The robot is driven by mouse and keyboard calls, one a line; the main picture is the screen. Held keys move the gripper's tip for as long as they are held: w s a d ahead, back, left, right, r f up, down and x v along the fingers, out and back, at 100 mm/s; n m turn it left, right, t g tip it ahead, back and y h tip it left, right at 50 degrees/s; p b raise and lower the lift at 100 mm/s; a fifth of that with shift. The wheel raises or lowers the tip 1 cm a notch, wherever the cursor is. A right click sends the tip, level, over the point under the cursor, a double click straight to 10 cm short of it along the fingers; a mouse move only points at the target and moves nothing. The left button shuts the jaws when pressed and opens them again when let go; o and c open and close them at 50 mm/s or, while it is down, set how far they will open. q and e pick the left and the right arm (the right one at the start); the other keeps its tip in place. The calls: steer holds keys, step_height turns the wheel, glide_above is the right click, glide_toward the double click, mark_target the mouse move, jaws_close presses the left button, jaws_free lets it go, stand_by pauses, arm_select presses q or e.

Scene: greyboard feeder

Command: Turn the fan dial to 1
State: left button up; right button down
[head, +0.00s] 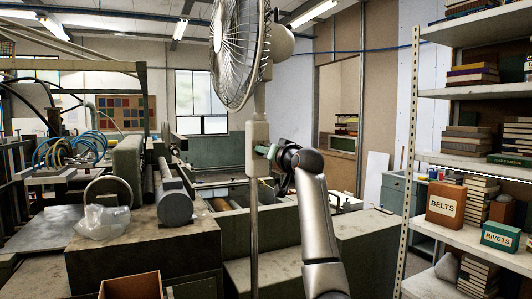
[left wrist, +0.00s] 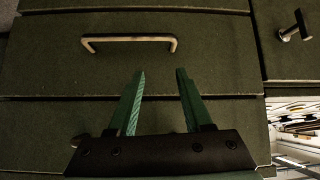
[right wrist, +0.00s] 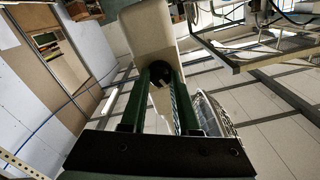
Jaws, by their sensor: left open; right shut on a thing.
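The fan (head: 238,52) stands in the middle of the head view, with a caged head on a thin pole. Its beige control box (head: 257,148) sits on the pole below the head. My right gripper (head: 266,151) reaches the box from the right. In the right wrist view my right gripper (right wrist: 160,75) is shut on the dark round fan dial (right wrist: 160,74) on the box face. The dial's markings and setting are hidden. My left gripper (left wrist: 160,80) is open and empty in front of a dark green drawer front with a metal handle (left wrist: 130,40).
A shelf (head: 465,158) with books, a BELTS box (head: 446,204) and a RIVETS box (head: 501,236) stands at the right. Machinery (head: 140,240) with rollers and a clear plastic bag (head: 102,221) fills the left. An open cardboard box (head: 132,286) is at the bottom.

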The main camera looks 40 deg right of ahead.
steer(key=shift+r, duration=0.15)
steer(key=c, duration=0.6)
jaws_free()
steer(key=shift+c, duration=0.2)
steer(key=b+v, duration=0.4)
steer(key=v, duration=0.8)
steer(key=shift+s+b, duration=0.3)
steer(key=shift+b, duration=0.05)
